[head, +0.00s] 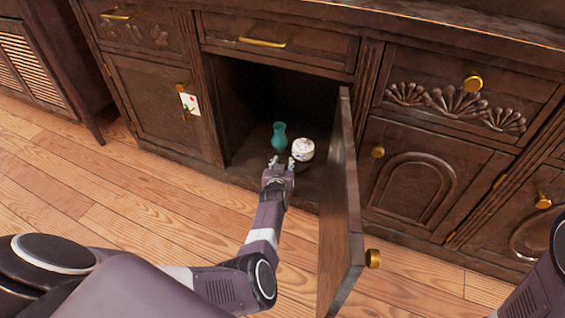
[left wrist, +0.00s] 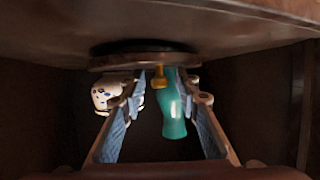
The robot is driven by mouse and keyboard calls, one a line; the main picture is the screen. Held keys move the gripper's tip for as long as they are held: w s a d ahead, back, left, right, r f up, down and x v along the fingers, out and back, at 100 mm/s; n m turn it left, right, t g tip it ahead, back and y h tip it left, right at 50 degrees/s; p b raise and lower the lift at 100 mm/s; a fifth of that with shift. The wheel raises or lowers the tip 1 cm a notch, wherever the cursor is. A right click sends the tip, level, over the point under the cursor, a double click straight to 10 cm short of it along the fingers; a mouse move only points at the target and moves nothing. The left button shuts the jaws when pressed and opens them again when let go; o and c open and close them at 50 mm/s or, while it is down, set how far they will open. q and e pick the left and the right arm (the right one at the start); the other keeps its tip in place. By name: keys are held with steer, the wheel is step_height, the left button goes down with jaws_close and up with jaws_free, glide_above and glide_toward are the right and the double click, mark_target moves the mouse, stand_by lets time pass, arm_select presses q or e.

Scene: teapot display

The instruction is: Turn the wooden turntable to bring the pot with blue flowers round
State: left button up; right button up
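A white pot (head: 302,149) with dark markings stands inside the open cabinet. In the left wrist view a white pot (left wrist: 106,95) with blue spots shows at the left, partly behind a finger. A teal vase (head: 279,136) stands left of the pot in the head view. In the left wrist view the vase (left wrist: 173,108) appears between the fingers, but I cannot tell how far beyond them. My left gripper (head: 279,164) is open at the cabinet opening, in front of both objects. My right gripper is out of view.
The cabinet door (head: 341,200) stands open to the right of my left arm, its edge towards me. The cabinet wall (head: 235,100) bounds the dark inside at the left. A card (head: 190,104) hangs on the closed left door. Wooden floor (head: 150,215) is clear at the left.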

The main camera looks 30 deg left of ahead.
arm_select(q)
steer(key=shift+c, duration=0.7)
jaws_close()
steer(key=shift+s+a, duration=0.1)
